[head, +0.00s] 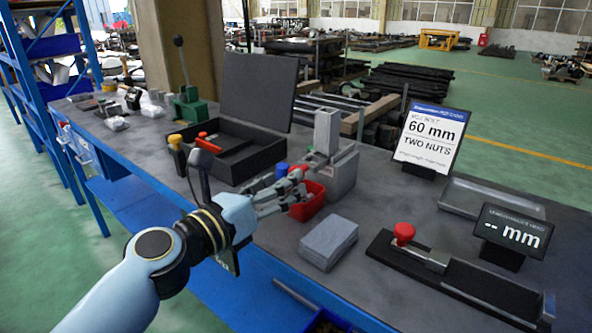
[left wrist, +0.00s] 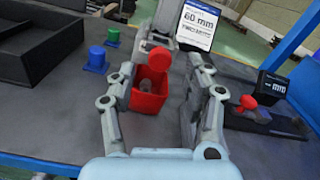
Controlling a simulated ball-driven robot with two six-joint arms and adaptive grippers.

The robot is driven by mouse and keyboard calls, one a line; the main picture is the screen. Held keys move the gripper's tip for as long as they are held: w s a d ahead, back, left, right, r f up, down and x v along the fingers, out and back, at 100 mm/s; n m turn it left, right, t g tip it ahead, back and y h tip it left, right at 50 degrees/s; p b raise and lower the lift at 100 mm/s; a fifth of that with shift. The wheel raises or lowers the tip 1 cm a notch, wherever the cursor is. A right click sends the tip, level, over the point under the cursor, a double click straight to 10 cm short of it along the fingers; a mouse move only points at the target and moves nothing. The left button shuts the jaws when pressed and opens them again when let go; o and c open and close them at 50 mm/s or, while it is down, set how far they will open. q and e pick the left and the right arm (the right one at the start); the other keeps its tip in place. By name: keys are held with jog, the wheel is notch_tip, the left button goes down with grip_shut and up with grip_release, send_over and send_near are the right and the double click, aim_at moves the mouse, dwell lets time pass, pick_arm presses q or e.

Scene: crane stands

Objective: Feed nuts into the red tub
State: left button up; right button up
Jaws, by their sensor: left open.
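The red tub (head: 308,203) stands on the bench at the foot of a grey upright dispenser (head: 340,170). In the left wrist view the tub (left wrist: 146,103) lies between my finger lines, with a small greyish shape inside it that I cannot identify. A red round part (left wrist: 160,59) sits on the dispenser's front above the tub. My left gripper (head: 290,183) is open, its fingers reaching towards the tub and dispenser. It also shows open in the left wrist view (left wrist: 170,80), with nothing visibly held. My right gripper is out of view.
A sign (head: 432,137) reads 60 mm, two nuts. A display (head: 512,236) reads "-- mm" beside a black fixture with a red knob (head: 403,233). A grey block (head: 328,243), an open black case (head: 232,145) and a blue cap (left wrist: 96,60) also stand on the bench.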

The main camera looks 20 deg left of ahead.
aim_at(315, 161)
pick_arm(q)
jog(key=x, duration=0.5)
jog(key=shift+c, duration=0.3)
grip_shut()
